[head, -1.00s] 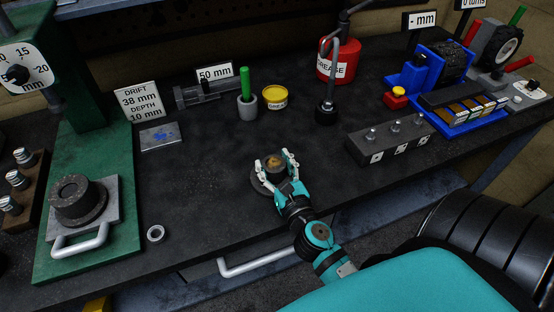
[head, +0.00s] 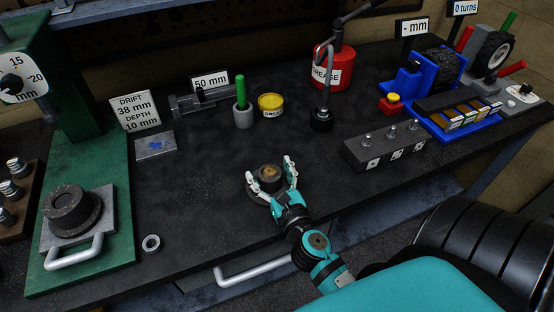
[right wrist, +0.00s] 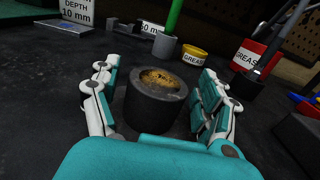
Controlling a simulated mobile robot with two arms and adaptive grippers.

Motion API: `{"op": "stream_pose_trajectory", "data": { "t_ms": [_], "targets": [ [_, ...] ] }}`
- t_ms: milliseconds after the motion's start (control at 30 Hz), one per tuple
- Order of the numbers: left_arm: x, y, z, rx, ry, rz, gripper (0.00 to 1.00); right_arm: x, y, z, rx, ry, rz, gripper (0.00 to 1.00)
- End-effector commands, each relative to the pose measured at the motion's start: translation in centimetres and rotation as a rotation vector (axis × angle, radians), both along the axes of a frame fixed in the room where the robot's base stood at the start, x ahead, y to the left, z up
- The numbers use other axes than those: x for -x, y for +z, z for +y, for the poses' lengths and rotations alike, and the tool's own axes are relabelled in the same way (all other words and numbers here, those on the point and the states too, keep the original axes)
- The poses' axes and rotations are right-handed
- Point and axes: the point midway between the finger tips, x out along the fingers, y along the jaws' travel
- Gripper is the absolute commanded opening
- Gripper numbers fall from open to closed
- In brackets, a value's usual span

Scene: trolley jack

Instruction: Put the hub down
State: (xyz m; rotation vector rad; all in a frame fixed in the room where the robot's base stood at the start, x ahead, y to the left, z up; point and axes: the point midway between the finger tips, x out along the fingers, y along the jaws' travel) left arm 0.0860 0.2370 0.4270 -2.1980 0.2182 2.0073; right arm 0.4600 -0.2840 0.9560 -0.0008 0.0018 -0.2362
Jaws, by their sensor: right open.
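The hub (head: 268,178) is a dark cylinder with a wider flange at its base and a brownish, grease-like fill in its bore. It stands upright on the black bench top. My right gripper (head: 273,181) is open around it, with one finger on each side. In the right wrist view the hub (right wrist: 155,105) sits between the open fingers (right wrist: 158,100), and a gap shows on both sides. My left gripper does not show in either view.
A green press (head: 115,245) with another dark cylinder (head: 70,208) stands at left. A small ring (head: 151,243) lies near the front edge. Behind are a grease tin (head: 271,104) and red grease can (head: 334,72). A socket block (head: 385,150) is to the right.

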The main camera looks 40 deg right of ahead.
Motion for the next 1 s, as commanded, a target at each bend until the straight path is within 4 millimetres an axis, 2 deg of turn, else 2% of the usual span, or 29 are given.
{"op": "stream_pose_trajectory", "data": {
  "t_ms": [167, 300, 500, 700, 1000],
  "targets": [
    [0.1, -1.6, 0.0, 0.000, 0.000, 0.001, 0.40, 2.9, -0.6, 0.7, -0.003, -0.001, 0.003, 0.78],
    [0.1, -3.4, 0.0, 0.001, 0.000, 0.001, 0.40, 6.1, -0.8, 1.4, -0.004, -0.002, 0.005, 0.78],
    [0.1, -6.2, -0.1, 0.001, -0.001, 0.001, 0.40, 9.7, -0.9, 2.3, -0.003, -0.002, 0.003, 0.78],
    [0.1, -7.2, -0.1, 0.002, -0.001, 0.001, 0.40, 11.3, -0.3, 2.7, -0.002, -0.001, 0.001, 0.78],
    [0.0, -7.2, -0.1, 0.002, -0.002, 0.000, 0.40, 11.6, 0.0, 2.8, -0.001, -0.001, 0.000, 0.78]
  ]
}}
